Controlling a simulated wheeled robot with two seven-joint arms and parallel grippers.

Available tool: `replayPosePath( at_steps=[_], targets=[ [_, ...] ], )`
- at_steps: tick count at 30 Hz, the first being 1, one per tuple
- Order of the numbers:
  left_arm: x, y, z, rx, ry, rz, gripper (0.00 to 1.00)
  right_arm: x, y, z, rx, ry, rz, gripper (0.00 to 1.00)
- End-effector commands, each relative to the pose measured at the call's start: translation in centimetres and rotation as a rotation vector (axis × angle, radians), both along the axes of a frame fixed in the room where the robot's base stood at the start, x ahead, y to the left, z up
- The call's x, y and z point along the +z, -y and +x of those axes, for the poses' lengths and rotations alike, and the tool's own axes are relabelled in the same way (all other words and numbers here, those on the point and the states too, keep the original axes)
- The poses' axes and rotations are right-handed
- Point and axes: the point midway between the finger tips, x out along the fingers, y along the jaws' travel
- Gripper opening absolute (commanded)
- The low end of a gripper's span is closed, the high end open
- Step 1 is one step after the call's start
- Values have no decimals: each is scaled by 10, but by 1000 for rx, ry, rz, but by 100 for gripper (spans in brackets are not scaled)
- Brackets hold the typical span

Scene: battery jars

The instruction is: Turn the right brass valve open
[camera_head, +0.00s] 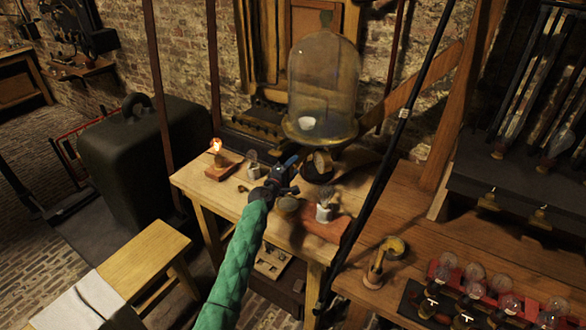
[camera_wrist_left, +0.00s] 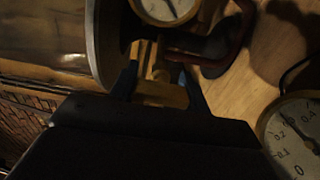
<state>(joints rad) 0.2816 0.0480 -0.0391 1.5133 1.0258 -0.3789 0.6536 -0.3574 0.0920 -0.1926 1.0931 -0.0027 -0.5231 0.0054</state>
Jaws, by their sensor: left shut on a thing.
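My left gripper (camera_head: 287,174) reaches over the wooden table under the glass bell jar (camera_head: 325,75). In the left wrist view the fingers of this gripper (camera_wrist_left: 160,86) are shut on a brass valve (camera_wrist_left: 163,93), one dark finger on each side of it. The frames do not show clearly whether this is the right valve or how far it is turned. In the head view the valve is hidden by the gripper. A round white gauge (camera_wrist_left: 170,7) sits just beyond the valve, and a second gauge (camera_wrist_left: 295,138) is at the lower right. My right gripper is not in view.
A lit bulb on a wooden base (camera_head: 218,155) stands left of the gripper. A thin black pole (camera_head: 400,125) slants past the table. A rack of glass bulbs (camera_head: 475,290) is at the lower right.

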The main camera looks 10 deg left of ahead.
Motion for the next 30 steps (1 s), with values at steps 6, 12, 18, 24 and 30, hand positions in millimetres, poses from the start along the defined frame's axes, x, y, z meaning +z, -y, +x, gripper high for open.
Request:
replayPosePath(
  at_steps=[6, 12, 18, 24, 30],
  targets=[
    [0, -1, 0, 2, 0, -1, 25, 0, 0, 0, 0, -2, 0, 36],
    [0, -1, 0, 1, 0, 0, 69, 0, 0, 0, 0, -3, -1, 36],
    [0, 0, 0, 1, 0, 0, 69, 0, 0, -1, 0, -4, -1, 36],
    [-2, -4, -10, 1, 1, 0, 69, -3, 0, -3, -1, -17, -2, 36],
    [-4, -14, -38, 2, 0, 1, 69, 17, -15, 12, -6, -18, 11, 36]
  ],
)
